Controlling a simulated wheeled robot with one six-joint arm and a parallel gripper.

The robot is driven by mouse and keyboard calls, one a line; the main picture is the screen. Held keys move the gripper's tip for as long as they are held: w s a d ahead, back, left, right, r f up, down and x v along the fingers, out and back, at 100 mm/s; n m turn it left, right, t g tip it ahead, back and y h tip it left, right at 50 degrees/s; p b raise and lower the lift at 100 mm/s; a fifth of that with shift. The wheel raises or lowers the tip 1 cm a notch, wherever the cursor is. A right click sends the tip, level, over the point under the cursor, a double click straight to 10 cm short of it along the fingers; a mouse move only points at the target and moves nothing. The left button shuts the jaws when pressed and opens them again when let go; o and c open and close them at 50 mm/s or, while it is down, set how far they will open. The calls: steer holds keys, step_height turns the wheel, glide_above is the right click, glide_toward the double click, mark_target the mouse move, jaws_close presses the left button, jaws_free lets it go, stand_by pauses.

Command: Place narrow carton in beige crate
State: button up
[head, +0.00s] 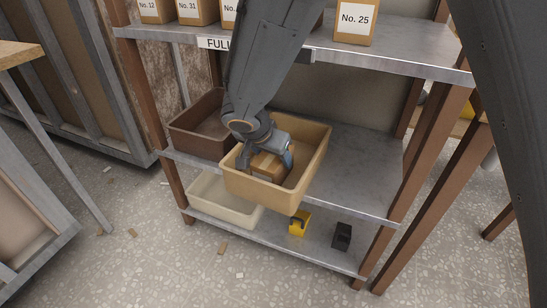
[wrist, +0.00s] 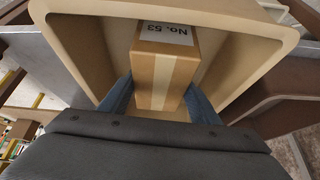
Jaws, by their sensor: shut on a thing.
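The narrow carton (head: 266,167) is brown cardboard with a pale tape strip. In the wrist view the carton (wrist: 166,70) shows a white label reading "No. 53". My gripper (head: 270,158) is shut on it, with a blue-grey finger on each side in the wrist view (wrist: 160,100). The beige crate (head: 258,193), yellowish tan, stands on the middle shelf, and its walls surround the carton in the wrist view (wrist: 237,48). Carton and fingers are inside the crate, below its rim. I cannot tell whether the carton touches the floor.
A dark brown crate (head: 190,139) stands left of the beige crate. A cream crate (head: 222,209), a yellow object (head: 299,224) and a black object (head: 342,236) are on the bottom shelf. The upper shelf (head: 410,62) holds labelled cartons. The middle shelf's right side (head: 358,170) is clear.

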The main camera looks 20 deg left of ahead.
steer(key=shift+f, duration=0.1)
steer(key=o, duration=1.4)
steer(key=shift+r, duration=0.25)
steer(key=p+v, duration=0.3)
steer(key=v, duration=0.9)
steer(key=shift+f, duration=0.1)
steer(key=s+d+n+g, duration=0.2)
steer(key=s+d, duration=0.3)
steer(key=d, duration=0.1)
steer(key=s+d+n+g+y, duration=0.1)
steer(key=s+d+n+g, duration=0.1)
steer(key=s+d, duration=0.4)
steer(key=s+d+n+g, duration=0.2)
steer(key=s+d+n, duration=0.2)
steer(key=s+d, duration=0.2)
steer(key=shift+d, duration=1.15)
